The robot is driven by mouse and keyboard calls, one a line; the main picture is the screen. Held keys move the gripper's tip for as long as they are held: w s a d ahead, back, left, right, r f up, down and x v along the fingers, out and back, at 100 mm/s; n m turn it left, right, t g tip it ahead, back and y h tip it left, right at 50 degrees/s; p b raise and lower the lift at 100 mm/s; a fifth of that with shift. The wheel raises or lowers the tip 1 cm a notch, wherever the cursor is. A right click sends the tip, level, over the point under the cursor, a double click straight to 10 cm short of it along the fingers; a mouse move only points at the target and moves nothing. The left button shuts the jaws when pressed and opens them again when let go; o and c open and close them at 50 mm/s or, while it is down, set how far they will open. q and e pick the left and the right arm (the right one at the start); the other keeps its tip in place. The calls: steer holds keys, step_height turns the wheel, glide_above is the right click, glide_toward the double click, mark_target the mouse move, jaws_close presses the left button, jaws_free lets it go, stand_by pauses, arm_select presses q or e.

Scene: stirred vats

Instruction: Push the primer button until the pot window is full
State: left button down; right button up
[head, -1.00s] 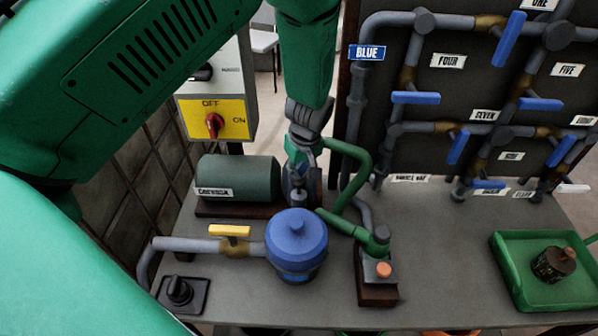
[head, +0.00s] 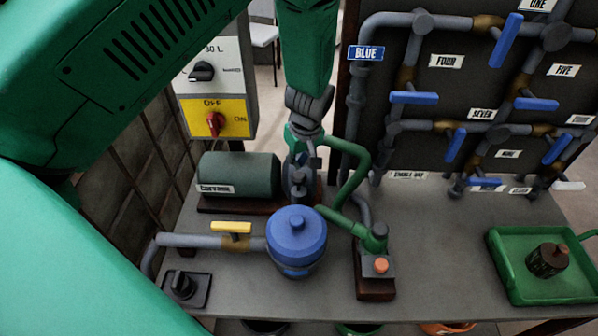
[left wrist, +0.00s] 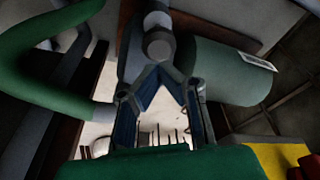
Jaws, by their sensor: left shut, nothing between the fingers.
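A blue pot (head: 296,238) stands on the grey bench; a dark window shows low on its front (head: 297,271), its level too small to read. An orange button (head: 381,265) sits on a small block at the front right of the pot; no label tells whether it is the primer button. My left gripper (head: 301,162) points down behind the pot, shut and empty. In the left wrist view its fingertips (left wrist: 160,70) meet just short of a grey round cap (left wrist: 160,46); I cannot tell whether they touch. My right gripper is not in view.
A dark green motor (head: 238,175) lies left of my gripper. A green pipe (head: 352,170) curves close on its right. A yellow-handled valve (head: 231,228) is on the pot's left pipe. A pipe board with blue handles stands behind right. A green tray (head: 510,290) is at right.

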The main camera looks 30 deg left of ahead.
arm_select(q)
step_height(320, 180, up, 5)
steer(key=p, duration=0.3)
steer(key=shift+r+p, duration=0.1)
steer(key=shift+p, duration=0.25)
steer(key=shift+s, duration=0.1)
